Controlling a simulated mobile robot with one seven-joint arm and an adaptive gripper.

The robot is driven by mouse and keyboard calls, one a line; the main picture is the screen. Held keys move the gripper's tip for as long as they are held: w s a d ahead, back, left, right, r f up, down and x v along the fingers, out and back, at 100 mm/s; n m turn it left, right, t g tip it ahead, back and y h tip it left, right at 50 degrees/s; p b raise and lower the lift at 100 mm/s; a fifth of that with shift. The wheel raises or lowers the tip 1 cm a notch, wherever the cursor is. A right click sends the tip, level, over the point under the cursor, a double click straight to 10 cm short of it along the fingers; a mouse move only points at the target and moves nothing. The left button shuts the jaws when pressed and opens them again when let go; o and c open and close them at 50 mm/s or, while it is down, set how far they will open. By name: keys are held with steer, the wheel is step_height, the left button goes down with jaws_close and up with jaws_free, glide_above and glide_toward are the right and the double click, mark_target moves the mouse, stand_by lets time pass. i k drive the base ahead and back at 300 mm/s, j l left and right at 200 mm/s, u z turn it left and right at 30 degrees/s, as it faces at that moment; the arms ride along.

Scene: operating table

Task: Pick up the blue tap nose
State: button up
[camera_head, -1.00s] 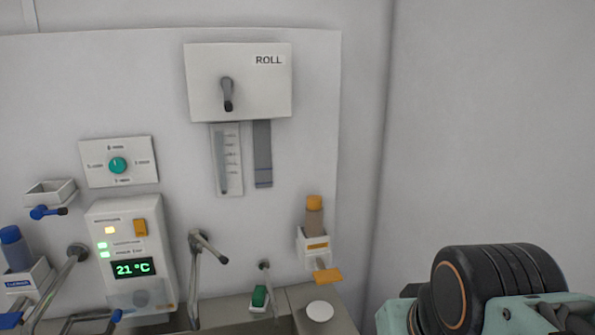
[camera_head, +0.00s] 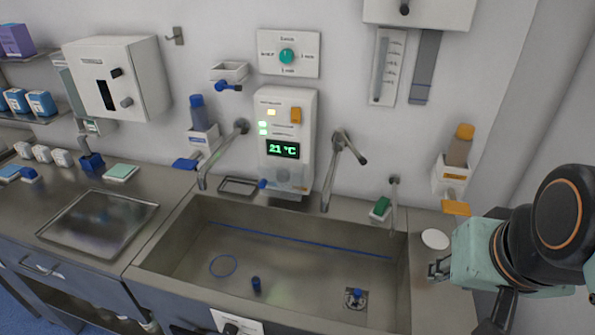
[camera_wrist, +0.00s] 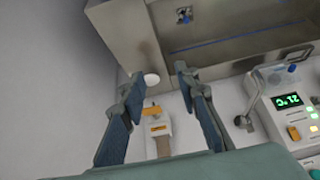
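A small dark blue cylinder (camera_head: 256,285) stands on the sink floor, left of centre. It looks like the blue tap nose, but it is too small to be sure. Another small blue piece (camera_head: 357,294) sits at the drain, and it also shows in the wrist view (camera_wrist: 185,18). My gripper (camera_wrist: 158,78) is open, its two fingers spread with nothing between them. It is above the counter right of the sink, apart from both blue pieces. The cylinder cannot be made out in the wrist view.
The steel sink (camera_head: 190,225) has raised walls. Taps (camera_head: 342,165) and a temperature panel (camera_head: 285,125) stand behind it. An orange-capped bottle (camera_head: 459,145) hangs near my arm. A white disc (camera_head: 435,239) lies on the right counter. A metal tray (camera_head: 60,228) lies left.

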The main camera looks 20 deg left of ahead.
mark_target(255, 281)
steer(key=u, duration=1.25)
steer(key=j+z, duration=0.35)
steer(key=j, duration=0.35)
steer(key=k+j+z, duration=0.1)
steer(key=j+z, duration=0.3)
steer(key=j, duration=0.3)
steer(key=j+z, duration=0.5)
steer(key=j, duration=0.35)
steer(key=l, duration=0.3)
